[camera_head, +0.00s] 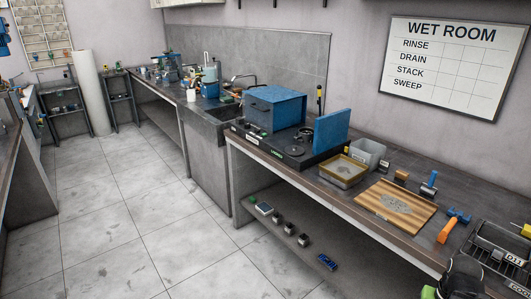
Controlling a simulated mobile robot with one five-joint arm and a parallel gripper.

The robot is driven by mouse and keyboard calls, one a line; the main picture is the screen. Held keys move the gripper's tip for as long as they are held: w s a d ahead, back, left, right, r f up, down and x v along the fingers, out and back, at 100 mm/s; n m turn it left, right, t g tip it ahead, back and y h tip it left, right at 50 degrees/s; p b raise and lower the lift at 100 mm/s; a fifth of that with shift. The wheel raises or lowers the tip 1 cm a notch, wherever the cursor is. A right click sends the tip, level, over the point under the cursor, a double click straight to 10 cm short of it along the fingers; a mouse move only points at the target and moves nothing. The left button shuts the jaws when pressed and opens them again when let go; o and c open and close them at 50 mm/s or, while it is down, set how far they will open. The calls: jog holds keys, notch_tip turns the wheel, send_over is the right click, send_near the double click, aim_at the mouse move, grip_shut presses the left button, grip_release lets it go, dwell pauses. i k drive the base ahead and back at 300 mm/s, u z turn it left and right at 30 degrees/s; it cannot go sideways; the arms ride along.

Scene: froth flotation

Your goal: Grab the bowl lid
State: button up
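I cannot make out a bowl lid for certain. A blue upright panel (331,127) stands at the right end of a dark machine base (297,158), beside a blue box (275,107); it may be a raised cover. A shallow tray (343,171) with a yellowish rim sits on the bench to the right of the machine. A grey open container (368,152) stands just behind it. My gripper's fingers are not seen in this view.
The long bench (290,178) runs along the right wall. Small items lie on the lower shelf (262,222). The tiled floor (135,225) is clear.

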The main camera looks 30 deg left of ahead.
aim_at(292, 150)
jog(key=u, duration=1.9)
jog(key=i, duration=3.7)
jog(key=z, duration=0.3)
